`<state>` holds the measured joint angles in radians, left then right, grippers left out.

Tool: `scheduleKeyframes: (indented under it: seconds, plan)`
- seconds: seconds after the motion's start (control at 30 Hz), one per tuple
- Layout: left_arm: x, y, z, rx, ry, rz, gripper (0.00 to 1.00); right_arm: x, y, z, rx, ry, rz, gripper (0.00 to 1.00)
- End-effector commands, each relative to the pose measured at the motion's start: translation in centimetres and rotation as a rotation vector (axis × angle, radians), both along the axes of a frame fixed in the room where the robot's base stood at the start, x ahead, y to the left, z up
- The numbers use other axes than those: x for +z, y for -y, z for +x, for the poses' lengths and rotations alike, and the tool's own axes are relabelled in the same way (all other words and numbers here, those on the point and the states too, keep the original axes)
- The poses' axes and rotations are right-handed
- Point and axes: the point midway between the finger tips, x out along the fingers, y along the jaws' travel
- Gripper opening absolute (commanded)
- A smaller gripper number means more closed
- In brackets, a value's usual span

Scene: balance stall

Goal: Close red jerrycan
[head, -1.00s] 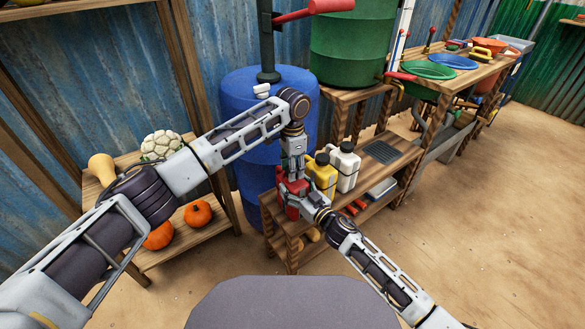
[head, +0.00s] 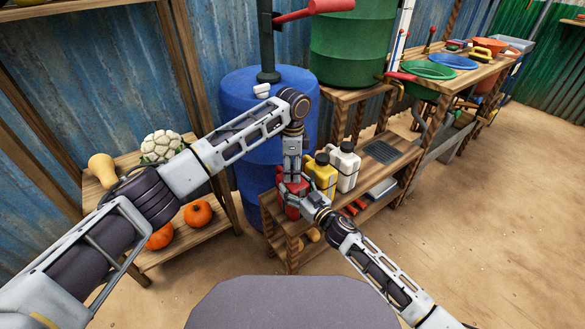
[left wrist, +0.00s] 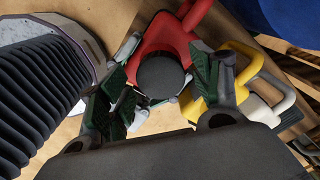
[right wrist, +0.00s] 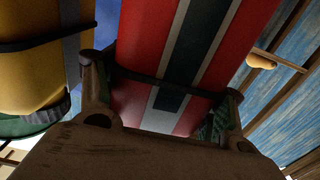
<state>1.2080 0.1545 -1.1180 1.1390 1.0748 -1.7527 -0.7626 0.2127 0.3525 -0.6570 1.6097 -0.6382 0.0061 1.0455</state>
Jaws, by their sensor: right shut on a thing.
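The red jerrycan (head: 290,208) stands at the near left end of the wooden bench. In the left wrist view its red top (left wrist: 165,35) shows with a round black cap (left wrist: 161,76) over the neck; how tightly the cap sits cannot be told. My left gripper (head: 292,183) points down over the can, its green-padded fingers open on either side of the cap (left wrist: 162,85), with gaps visible. My right gripper (right wrist: 165,100) is shut on the body of the red jerrycan, which shows striped between its fingers.
A yellow jerrycan (head: 323,176) and a white jerrycan (head: 345,167) stand close beside the red one on the bench (head: 372,172). A blue barrel (head: 240,100) stands behind. A side table at left holds a cauliflower (head: 160,147) and a gourd (head: 102,169).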

Motion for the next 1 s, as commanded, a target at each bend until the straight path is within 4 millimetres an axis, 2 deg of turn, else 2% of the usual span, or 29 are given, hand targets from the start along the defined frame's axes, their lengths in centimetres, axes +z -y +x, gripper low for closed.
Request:
scheduleKeyframes:
  seconds: [0.33,0.73,1.0]
  plan:
    - [0.4,0.0,0.1,0.002,0.001,0.0,0.65,0.0,0.0,0.0,0.001,0.0,0.002,0.02]
    - [3.8,0.0,0.1,0.002,0.003,-0.001,0.65,0.0,0.0,0.0,0.001,0.0,0.002,0.02]
    - [4.5,0.0,0.0,0.002,0.001,0.0,0.65,0.0,0.0,0.0,0.001,0.0,0.002,0.02]
